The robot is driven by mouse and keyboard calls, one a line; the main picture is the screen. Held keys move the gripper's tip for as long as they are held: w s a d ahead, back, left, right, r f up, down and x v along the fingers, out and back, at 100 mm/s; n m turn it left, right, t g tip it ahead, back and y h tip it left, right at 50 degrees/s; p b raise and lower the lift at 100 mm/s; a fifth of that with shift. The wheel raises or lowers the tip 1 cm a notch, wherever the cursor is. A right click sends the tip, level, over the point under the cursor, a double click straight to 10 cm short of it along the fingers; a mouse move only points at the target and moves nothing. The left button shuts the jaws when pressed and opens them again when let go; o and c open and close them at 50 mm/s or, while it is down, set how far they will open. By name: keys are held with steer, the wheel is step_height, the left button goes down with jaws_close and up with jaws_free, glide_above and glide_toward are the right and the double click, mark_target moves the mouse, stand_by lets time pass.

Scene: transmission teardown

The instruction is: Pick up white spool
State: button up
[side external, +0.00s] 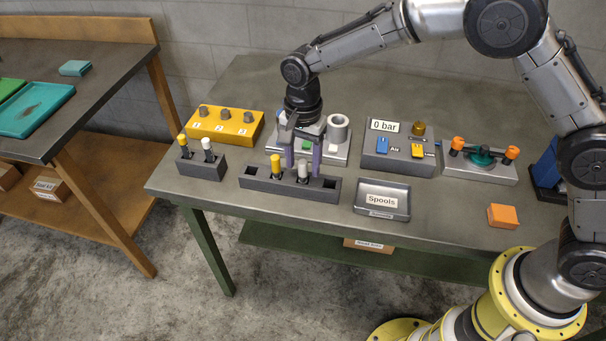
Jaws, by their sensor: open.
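A second white spool (208,151) stands in the small dark block (206,170) further left. My gripper (303,164) points down over the long rack and is open.
A grey tray labelled "Spools" (400,209) is right of the rack. Behind are a yellow numbered block (230,132) and a grey fixture (335,158) with a cylinder.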

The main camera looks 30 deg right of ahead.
steer(key=shift+f, duration=0.25)
jaws_close()
steer(key=shift+r, duration=0.2)
stand_by(0.3)
steer(key=shift+r, duration=0.65)
steer(key=s+d+r, duration=0.5)
steer(key=s+r, duration=0.6)
steer(key=s, duration=0.1)
steer(key=shift+s+d+r, duration=0.2)
steer(key=shift+s+d, duration=0.15)
steer(key=shift+d, duration=0.05)
